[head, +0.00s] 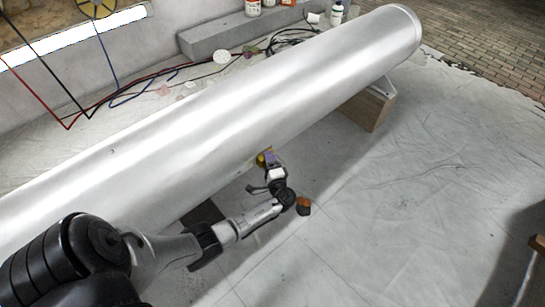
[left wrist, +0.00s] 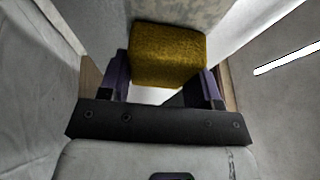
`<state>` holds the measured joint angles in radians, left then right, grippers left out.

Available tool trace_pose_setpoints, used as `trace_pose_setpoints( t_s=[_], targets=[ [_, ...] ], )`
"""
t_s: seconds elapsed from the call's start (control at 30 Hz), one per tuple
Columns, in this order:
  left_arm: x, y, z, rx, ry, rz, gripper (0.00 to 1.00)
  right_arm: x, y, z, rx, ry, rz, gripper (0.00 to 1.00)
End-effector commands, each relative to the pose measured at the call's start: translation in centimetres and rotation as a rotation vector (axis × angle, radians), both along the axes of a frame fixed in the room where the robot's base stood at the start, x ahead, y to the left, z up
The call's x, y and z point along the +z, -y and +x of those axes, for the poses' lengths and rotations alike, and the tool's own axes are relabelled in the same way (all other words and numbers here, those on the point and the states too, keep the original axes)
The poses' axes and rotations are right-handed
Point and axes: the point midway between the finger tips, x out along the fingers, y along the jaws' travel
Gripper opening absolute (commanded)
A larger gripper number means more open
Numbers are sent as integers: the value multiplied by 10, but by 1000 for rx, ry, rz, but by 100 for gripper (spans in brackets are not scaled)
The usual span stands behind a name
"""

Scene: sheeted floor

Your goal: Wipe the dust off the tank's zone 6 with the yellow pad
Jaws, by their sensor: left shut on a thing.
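The tank (head: 200,130) is a long silver cylinder lying diagonally across the head view. No zone marks can be read on it. My left gripper (head: 266,161) is at the tank's lower near side, around the middle of its visible length. It is shut on the yellow pad (left wrist: 167,55), which sits between the two purple-grey fingers in the left wrist view. In the head view only a small yellow edge of the pad (head: 260,159) shows beside the gripper. The pad is close to the tank's grey surface; I cannot tell whether it touches. My right gripper is not in view.
A wooden support block (head: 367,109) stands under the tank's far end. A grey concrete block (head: 225,35), loose cables and bottles (head: 337,14) lie behind the tank. A small orange and black object (head: 304,206) shows near my left wrist. The sheeted floor (head: 400,190) at right is mostly clear.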

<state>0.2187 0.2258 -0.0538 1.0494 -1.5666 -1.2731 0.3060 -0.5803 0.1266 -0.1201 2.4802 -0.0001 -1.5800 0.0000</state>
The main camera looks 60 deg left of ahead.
Motion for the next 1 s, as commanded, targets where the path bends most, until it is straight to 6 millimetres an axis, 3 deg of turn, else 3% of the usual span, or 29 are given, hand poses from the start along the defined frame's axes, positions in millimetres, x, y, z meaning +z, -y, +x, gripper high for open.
trace_pose_setpoints(
  t_s=[1.0],
  targets=[
    [0, 5, -54, 2, -1, 0, 39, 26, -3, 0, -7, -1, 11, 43]
  ],
)
